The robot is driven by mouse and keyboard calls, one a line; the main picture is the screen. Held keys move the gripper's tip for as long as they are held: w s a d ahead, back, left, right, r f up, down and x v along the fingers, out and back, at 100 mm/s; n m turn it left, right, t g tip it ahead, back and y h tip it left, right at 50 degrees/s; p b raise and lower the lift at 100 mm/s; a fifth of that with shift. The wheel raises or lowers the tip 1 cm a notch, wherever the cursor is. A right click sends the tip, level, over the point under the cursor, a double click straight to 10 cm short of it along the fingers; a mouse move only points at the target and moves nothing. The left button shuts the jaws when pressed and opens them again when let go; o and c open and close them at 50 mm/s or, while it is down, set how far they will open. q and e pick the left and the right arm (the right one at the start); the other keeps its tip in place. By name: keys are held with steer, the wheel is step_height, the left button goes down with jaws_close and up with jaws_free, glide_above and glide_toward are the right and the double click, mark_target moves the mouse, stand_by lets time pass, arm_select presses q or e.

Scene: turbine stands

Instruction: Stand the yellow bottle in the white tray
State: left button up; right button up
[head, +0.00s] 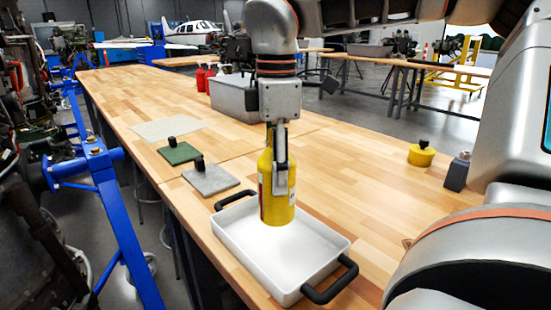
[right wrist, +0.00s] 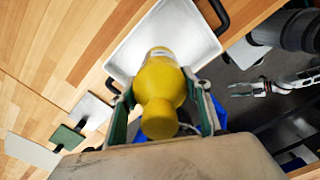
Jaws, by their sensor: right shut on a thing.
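My right gripper (head: 280,185) is shut on the yellow bottle (head: 277,205) and holds it upright from above. The bottle is over the inside of the white tray (head: 305,258), toward its back. I cannot tell whether its base touches the tray floor. In the right wrist view the yellow bottle (right wrist: 160,85) is between the fingers of the right gripper (right wrist: 160,92), with the white tray (right wrist: 190,30) beyond it. My left gripper (right wrist: 232,90) shows at the right of that view, open and empty, away from the tray. It is not in the head view.
The tray has black handles (head: 330,282). Grey (head: 210,180) and green (head: 180,154) plates with black knobs lie behind it. A grey bin (head: 233,98) and red bottles (head: 203,78) stand farther back.

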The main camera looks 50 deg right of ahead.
mark_target(276, 202)
step_height(276, 202, down, 6)
steer(key=shift+r+b, duration=0.2)
steer(key=shift+b, duration=0.55)
steer(key=shift+w+f+b, duration=0.1)
steer(key=shift+f+b, duration=0.2)
steer(key=shift+f, duration=0.2)
arm_select(q)
steer(key=shift+w+d+r, duration=0.4)
steer(key=shift+w+d, duration=0.1)
steer(key=shift+w, duration=0.15)
steer(key=shift+s+f, duration=0.15)
steer(key=shift+s+f, duration=0.25)
steer(key=shift+f, duration=0.3)
arm_select(e)
steer(key=shift+f, duration=0.35)
steer(key=o, duration=1.7)
steer(key=shift+b, duration=0.3)
steer(key=shift+c, duration=0.2)
arm_select(q)
steer(key=shift+a+r, duration=0.1)
arm_select(e)
steer(key=shift+o, duration=0.8)
